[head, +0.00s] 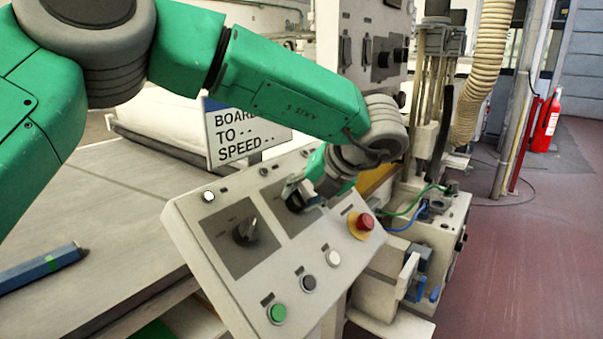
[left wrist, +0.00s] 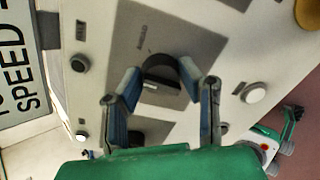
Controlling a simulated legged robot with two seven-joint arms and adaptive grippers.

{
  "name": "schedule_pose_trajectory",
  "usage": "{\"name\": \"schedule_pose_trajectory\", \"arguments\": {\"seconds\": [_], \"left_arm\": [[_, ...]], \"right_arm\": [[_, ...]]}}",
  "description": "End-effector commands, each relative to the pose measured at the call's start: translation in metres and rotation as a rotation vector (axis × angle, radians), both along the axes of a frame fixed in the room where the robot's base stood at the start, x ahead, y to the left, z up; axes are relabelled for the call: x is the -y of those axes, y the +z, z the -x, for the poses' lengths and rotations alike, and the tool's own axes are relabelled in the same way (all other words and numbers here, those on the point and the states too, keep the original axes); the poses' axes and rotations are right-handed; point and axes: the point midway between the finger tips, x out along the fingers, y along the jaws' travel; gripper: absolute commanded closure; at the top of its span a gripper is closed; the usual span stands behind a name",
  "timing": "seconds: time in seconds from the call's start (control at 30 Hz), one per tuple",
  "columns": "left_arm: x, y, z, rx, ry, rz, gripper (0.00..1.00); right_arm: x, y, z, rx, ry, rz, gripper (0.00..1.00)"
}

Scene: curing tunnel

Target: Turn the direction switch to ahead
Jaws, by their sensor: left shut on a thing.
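The sloping control panel (head: 188,228) carries two dark square plates, each with a rotary switch. The nearer left switch (head: 246,230) stands free. My left gripper (head: 296,198) is at the farther right plate and hides most of its switch in the head view. In the left wrist view my left gripper (left wrist: 162,88) has its two fingers around that black rotary switch (left wrist: 162,72), shut on it.
A red emergency button (head: 365,222) sits right of my left gripper. Green (head: 277,313), black (head: 308,283) and white (head: 333,258) buttons line the panel's lower side. A speed sign (head: 240,135) stands behind. A blue bar (head: 40,268) lies on the left surface.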

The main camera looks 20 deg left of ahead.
Motion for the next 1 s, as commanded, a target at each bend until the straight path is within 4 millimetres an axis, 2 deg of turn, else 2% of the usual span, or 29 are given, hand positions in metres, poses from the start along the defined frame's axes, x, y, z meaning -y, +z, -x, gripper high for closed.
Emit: {"name": "schedule_pose_trajectory", "arguments": {"seconds": [0.03, 0.5, 0.7, 1.0], "left_arm": [[0.001, 0.001, 0.002, -0.044, -0.034, -0.009, 0.97], [0.003, 0.000, 0.002, -0.329, -0.340, -0.110, 0.97], [0.003, -0.002, 0.002, -0.419, -0.437, -0.144, 0.97], [0.003, -0.005, 0.002, -0.498, -0.522, -0.171, 0.97]], "right_arm": [[0.000, 0.017, 0.000, 0.000, 0.000, 0.000, 0.63], [0.000, 0.093, 0.000, 0.000, 0.000, 0.000, 0.63], [0.000, 0.115, 0.000, 0.000, 0.000, 0.000, 0.63], [0.000, 0.131, 0.000, 0.000, 0.000, 0.000, 0.63]]}}
